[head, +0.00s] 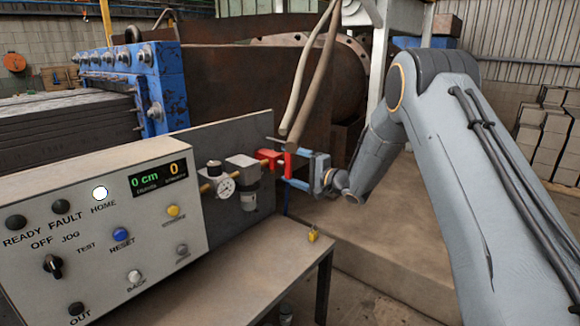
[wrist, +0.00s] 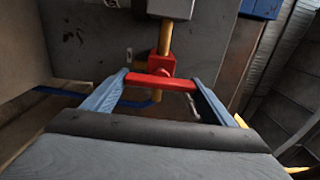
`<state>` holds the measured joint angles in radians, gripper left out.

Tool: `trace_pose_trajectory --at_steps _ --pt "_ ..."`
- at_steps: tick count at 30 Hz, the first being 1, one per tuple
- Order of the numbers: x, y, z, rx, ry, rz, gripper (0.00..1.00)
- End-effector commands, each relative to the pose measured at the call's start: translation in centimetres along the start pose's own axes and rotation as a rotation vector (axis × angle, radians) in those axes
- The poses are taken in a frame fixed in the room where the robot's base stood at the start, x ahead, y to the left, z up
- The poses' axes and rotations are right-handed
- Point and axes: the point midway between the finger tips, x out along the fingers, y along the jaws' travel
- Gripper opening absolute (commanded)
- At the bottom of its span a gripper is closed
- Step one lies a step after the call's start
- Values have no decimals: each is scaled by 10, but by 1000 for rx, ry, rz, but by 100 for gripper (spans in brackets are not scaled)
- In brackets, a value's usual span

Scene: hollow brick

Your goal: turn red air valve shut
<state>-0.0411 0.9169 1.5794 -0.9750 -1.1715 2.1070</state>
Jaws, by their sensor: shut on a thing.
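The red air valve (head: 272,155) sits on the brass pipe beside the gauge in the head view. Its red handle (wrist: 150,83) lies crosswise in the wrist view, with the round red body (wrist: 161,65) just behind it on the yellow pipe. My gripper (head: 300,169) reaches the valve from the right. Its two blue-grey fingers, also seen in the wrist view (wrist: 157,78), stand at either end of the handle and are shut on it. Part of the valve is hidden behind the fingers in the head view.
A pressure gauge (head: 226,187) and a filter bowl (head: 248,199) stand left of the valve on the grey back plate (head: 225,138). A control panel (head: 110,215) fills the left. A yellow padlock (head: 313,236) lies on the bench (head: 245,275). Hanging hoses (head: 312,75) are close above the valve.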

Motion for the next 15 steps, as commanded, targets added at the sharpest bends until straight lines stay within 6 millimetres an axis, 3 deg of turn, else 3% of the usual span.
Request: trace_pose_trajectory --at_steps 2,3,6,15 --pt "-1 0 -1 3 2 1 56" --pt "-1 0 -1 3 2 1 81" --pt "0 0 0 2 1 1 97" --pt "-1 0 0 1 0 0 97"
